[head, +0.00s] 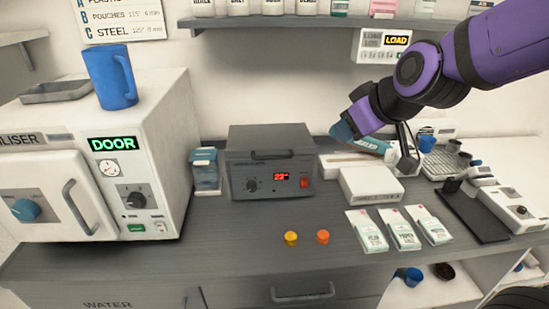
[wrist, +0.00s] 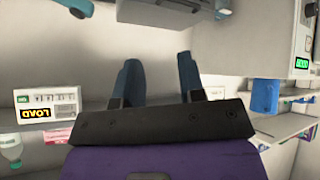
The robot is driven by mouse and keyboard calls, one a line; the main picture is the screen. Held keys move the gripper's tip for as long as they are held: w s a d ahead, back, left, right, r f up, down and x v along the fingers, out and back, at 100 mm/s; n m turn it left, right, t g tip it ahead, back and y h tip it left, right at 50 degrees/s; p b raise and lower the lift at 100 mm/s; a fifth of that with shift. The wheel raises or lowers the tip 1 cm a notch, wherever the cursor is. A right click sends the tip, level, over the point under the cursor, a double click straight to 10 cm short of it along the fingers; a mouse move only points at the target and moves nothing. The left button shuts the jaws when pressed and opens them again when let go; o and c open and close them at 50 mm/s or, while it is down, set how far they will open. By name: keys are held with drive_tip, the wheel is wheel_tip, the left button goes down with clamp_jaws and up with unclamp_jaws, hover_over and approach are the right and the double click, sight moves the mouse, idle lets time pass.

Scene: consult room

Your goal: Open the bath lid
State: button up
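The bath is a dark grey box (head: 270,178) with a red display, a black knob and a red switch, at the middle of the counter in the head view. Its flat lid (head: 272,140) lies closed on top, with a dark bar handle (head: 262,154) along the front edge. My gripper (head: 342,130) is up to the right of the bath, apart from it. In the wrist view my gripper's two blue fingers (wrist: 158,70) stand apart with nothing between them. A grey box, seemingly the bath (wrist: 175,12), shows at the top there, partly cut off.
A white steriliser (head: 150,150) with a blue mug (head: 110,77) on top stands left. A blue-lidded container (head: 205,170) stands close beside the bath. A white sealer (head: 370,183) is at the right. Two small caps (head: 291,238) and several pouches (head: 402,230) lie in front. A shelf (head: 300,24) hangs above.

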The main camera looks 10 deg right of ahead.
drive_tip(key=w+a+f+n+t, duration=0.3)
drive_tip(key=w+a+f+n, duration=0.1)
drive_tip(key=w+a+f, duration=0.35)
drive_tip(key=n+t+h, duration=0.4)
drive_tip(key=n, duration=0.3)
approach(275, 158)
drive_tip(key=x, duration=1)
drive_tip(key=shift+w, duration=0.25)
clamp_jaws()
